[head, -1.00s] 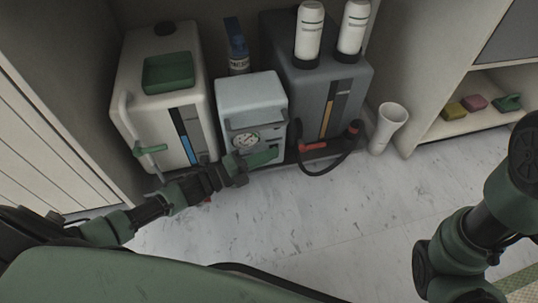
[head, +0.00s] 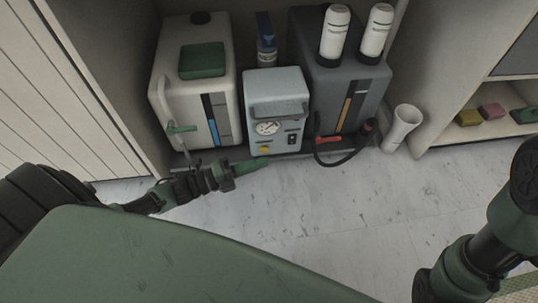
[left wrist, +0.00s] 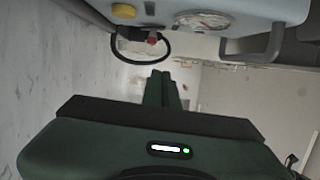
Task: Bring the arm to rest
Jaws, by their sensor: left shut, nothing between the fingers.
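My left gripper (head: 247,167) is at the lower centre-left of the head view, its green fingers shut and empty. It is over the floor in front of the cabinet, below the small grey pump box (head: 277,112). In the left wrist view the shut fingers (left wrist: 160,90) point away from the camera, with nothing between them. The pump box also shows there at the top, with its round gauge (left wrist: 203,20). Only part of my right arm shows at the right of the head view; its gripper is out of sight.
A black hose (head: 352,148) hangs in front. A white cup (head: 401,128) stands beside it. The floor is clear.

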